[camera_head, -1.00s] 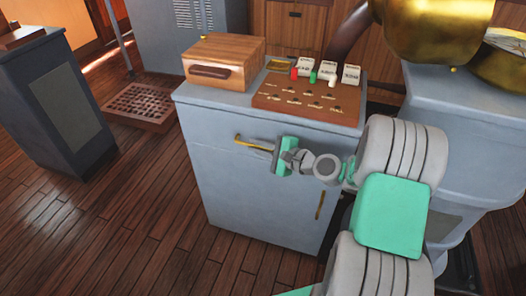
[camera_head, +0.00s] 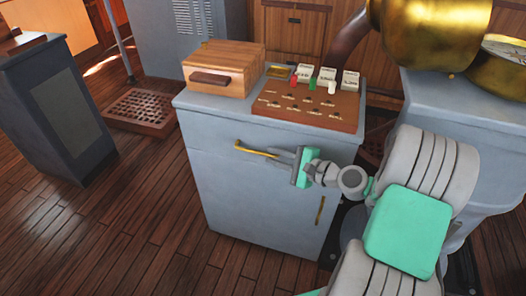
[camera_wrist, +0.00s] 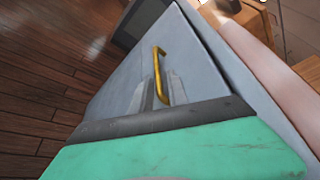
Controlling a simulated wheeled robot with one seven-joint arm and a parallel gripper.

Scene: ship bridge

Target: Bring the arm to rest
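My gripper (camera_head: 281,155) is at the front of the grey cabinet (camera_head: 240,185), by the right end of a brass bar handle (camera_head: 255,149). Most of the handle shows clear to the left of the fingers. In the wrist view the two grey fingers stand apart, with the near part of the brass handle (camera_wrist: 157,62) between them in the picture. Whether they touch it cannot be told. The gripper looks open, with nothing held. My arm reaches in from the lower right, still stretched toward the cabinet.
On the cabinet stand a wooden box (camera_head: 222,82) and a wooden panel (camera_head: 305,107) with switches and white tags. A brass binnacle-like piece (camera_head: 425,30) stands at right. A dark cabinet (camera_head: 58,110) and floor grating (camera_head: 145,108) are at left. The floor (camera_head: 130,215) is clear.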

